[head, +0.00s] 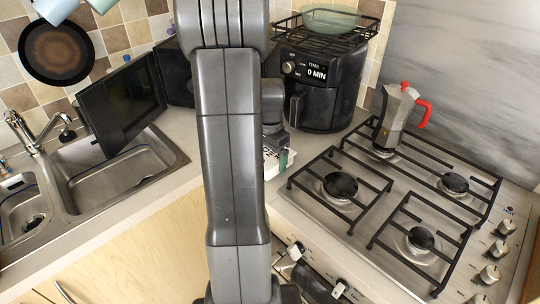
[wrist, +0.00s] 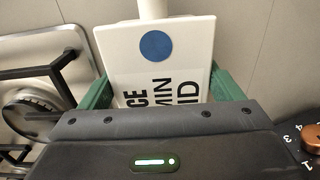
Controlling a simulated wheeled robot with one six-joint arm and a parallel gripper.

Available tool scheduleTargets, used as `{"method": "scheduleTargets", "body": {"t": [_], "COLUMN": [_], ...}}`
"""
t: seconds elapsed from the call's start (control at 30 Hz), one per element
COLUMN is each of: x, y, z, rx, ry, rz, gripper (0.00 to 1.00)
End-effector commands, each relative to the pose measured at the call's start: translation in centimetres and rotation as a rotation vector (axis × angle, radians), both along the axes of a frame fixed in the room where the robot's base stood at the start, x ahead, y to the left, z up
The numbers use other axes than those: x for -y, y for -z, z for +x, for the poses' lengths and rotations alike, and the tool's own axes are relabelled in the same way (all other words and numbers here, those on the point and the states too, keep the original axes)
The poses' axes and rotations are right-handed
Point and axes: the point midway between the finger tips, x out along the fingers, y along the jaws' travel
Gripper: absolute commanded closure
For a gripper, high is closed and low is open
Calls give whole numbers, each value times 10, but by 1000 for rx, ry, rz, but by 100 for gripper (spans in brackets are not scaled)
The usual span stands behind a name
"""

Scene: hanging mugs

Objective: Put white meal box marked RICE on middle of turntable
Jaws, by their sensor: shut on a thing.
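The white meal box (wrist: 190,42) lies between the green fingers of my gripper (wrist: 162,82) in the wrist view. Its top has a blue dot and black print; "CE", "MIN" and "ID" show, and the rest is covered. My gripper is shut on the box. In the head view my arm hides most of the gripper; a green finger (head: 284,158) and a bit of the white box (head: 273,165) show just right of the arm, above the counter. No turntable shows; my arm hides part of the dark microwave (head: 172,75).
The microwave's dark door (head: 122,103) stands open beside the sink (head: 120,178). A black air fryer (head: 325,90) with a glass bowl (head: 331,20) on its top rack stands right of my arm. The gas hob (head: 390,205) holds a moka pot (head: 397,118).

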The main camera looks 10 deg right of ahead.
Motion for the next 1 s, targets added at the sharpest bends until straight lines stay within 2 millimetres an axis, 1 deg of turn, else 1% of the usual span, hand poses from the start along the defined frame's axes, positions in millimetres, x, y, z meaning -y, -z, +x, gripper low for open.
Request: {"method": "scheduleTargets", "body": {"t": [0.23,0.37,0.4,0.43,0.63,0.77,0.87,1.0], "x": [0,0,0,0,0,0,0,0], "y": [0,5,3,3,3,-3,-17,-48], "z": [0,0,0,0,0,1,1,1], "rx": [1,1,0,0,0,3,5,7], "ry": [0,0,0,0,0,0,0,0], "rz": [0,0,0,0,0,-1,0,-1], "gripper": [52,52,6,0,0,0,0,0]}}
